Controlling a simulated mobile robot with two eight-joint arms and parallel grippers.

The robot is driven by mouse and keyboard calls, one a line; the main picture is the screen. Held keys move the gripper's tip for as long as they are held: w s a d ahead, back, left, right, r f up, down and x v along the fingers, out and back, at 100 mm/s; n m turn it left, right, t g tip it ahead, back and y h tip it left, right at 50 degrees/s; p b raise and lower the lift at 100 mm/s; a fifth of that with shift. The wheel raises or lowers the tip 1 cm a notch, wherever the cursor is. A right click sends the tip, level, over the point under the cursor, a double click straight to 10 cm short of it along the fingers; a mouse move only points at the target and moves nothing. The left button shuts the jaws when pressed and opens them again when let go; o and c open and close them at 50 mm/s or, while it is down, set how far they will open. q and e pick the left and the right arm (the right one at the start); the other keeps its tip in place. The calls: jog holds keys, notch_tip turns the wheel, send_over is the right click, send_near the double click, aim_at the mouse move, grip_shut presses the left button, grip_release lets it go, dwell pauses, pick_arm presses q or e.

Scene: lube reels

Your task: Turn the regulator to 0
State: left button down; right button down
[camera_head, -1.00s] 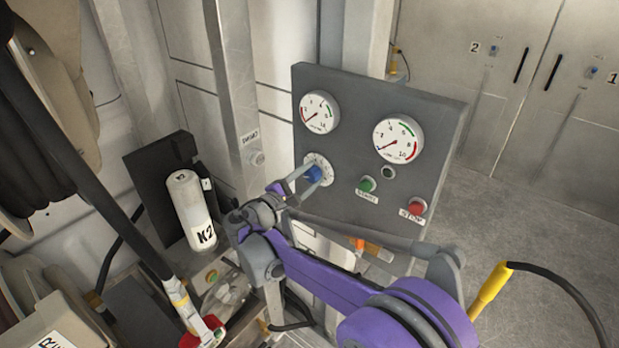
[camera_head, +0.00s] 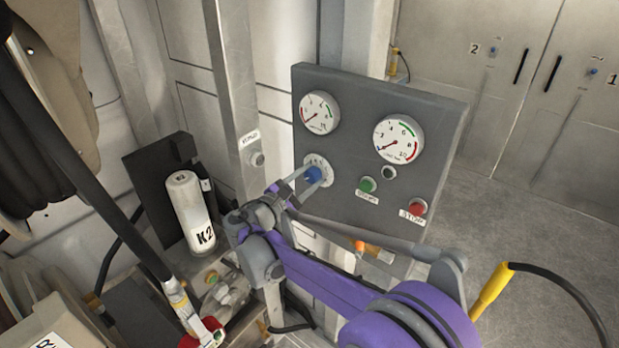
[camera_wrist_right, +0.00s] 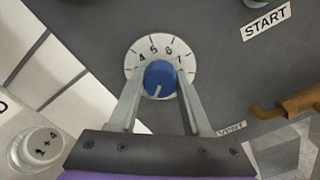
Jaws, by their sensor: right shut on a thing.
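The regulator is a blue knob (camera_head: 314,174) on a white numbered dial (camera_head: 319,162) at the lower left of the grey panel. In the right wrist view the blue knob (camera_wrist_right: 159,79) has a white pointer line running down and slightly left from its middle. The numbers 4, 5, 6 and 7 show along the top of the dial (camera_wrist_right: 157,48); its lower part is hidden by the fingers. My right gripper (camera_head: 310,178) is shut on the knob, one finger at each side; it also shows in the right wrist view (camera_wrist_right: 160,88). My left gripper is not in view.
The grey panel (camera_head: 345,130) carries two round gauges, a green START button (camera_head: 368,185) and a red STOP button (camera_head: 417,207). A white K2 bottle (camera_head: 190,205) stands at left. A yellow-ended hose (camera_head: 490,290) is at lower right. Open floor lies right of the panel.

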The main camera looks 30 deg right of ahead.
jog(key=shift+c, duration=1.8)
grip_release()
jog(key=v, duration=1)
jog(key=shift+s+a, duration=0.15)
jog(key=shift+a, duration=0.25)
